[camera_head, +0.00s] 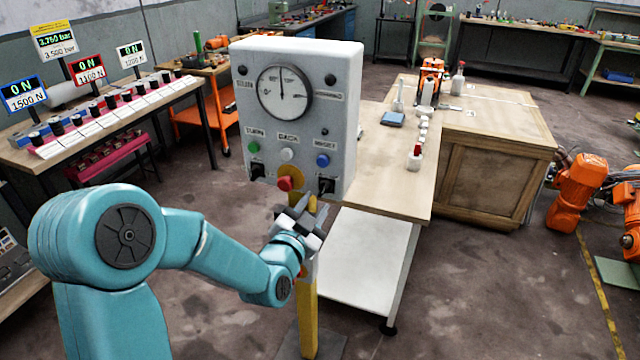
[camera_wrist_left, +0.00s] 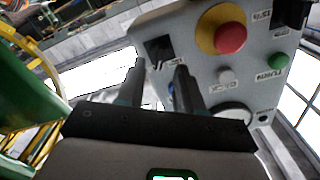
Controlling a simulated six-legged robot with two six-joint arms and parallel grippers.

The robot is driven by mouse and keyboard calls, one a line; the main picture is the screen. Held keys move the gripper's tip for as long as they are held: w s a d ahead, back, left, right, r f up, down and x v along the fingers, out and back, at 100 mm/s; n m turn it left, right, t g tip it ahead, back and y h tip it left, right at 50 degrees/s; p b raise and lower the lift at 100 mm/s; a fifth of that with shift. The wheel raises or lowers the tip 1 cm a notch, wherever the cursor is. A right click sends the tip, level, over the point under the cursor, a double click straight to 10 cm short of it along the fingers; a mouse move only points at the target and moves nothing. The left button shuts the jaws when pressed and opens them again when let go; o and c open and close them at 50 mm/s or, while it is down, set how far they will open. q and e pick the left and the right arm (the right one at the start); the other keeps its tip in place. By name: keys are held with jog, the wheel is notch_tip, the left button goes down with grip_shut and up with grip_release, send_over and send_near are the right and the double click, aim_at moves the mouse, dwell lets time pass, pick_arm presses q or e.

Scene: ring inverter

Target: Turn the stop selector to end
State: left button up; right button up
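A grey control box (camera_head: 345,110) on a yellow post carries a dial, buttons and two black selectors. One selector (camera_head: 326,185) is at its lower right; the other (camera_head: 257,171) is at its lower left. I cannot read which label names the stop selector. My left gripper (camera_head: 303,212) is in front of and below the box's lower right part. In the left wrist view, where the box appears upside down, its two fingers (camera_wrist_left: 158,88) are apart and empty. The lower right selector (camera_wrist_left: 158,48) shows just beyond the fingertips, apart from them. My right gripper is not in view.
A red stop button (camera_head: 285,184) on a yellow base sits between the selectors. Green (camera_head: 254,147), white (camera_head: 287,154) and blue (camera_head: 322,160) buttons sit above. A wooden workbench (camera_head: 405,185) stands behind the box at right.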

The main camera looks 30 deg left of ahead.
aim_at(322, 194)
pick_arm(q)
jog(key=shift+p+x, duration=0.45)
jog(key=shift+x, duration=1.8)
grip_shut()
jog(key=c, duration=0.7)
grip_release()
jog(key=shift+f+n+b, duration=0.1)
jog(key=shift+n+b, duration=0.2)
jog(key=shift+b, duration=0.25)
jog(key=shift+o, duration=0.2)
jog(key=shift+n+b, duration=5.8)
jog(key=shift+b, duration=2.45)
jog(key=o, duration=0.7)
jog(key=shift+c, duration=0.2)
